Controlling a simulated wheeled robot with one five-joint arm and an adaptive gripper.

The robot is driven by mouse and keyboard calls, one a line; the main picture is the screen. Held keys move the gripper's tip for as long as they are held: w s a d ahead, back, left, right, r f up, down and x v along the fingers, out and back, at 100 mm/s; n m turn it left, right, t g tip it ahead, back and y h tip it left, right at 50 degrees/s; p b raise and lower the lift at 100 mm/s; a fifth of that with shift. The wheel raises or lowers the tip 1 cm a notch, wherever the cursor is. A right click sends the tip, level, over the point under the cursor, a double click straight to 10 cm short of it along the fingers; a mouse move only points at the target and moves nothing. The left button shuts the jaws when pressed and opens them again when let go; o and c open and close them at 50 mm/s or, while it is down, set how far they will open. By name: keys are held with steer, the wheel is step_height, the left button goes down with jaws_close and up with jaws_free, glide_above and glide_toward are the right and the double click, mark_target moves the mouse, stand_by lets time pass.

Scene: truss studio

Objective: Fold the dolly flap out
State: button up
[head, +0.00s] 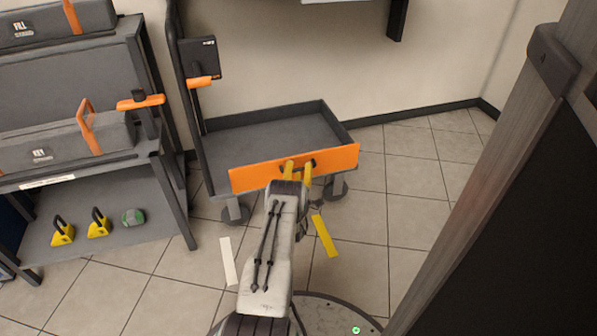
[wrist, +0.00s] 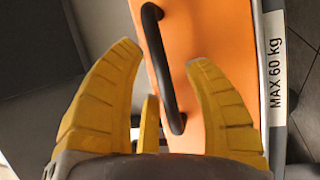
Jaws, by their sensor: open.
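The dolly (head: 265,138) is a grey tray on castors with a tall dark handle post at its left. Its orange flap (head: 252,176) stands upright along the near side. A black bar handle (wrist: 163,75) is fixed to the flap. My gripper (head: 298,166) is at the flap's handle, with its yellow fingers open. In the wrist view my gripper (wrist: 160,58) has one finger on each side of the handle, and the handle lies between the fingertips. I cannot tell whether a finger touches it.
A grey shelf unit (head: 172,200) with cases and yellow weights (head: 98,222) stands at the left. A wooden column (head: 490,170) rises at the right. Yellow (head: 324,236) and white (head: 228,262) strips mark the tiled floor. Floor right of the dolly is clear.

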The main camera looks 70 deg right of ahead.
steer(key=shift+d, duration=0.15)
jaws_close()
stand_by(0.5)
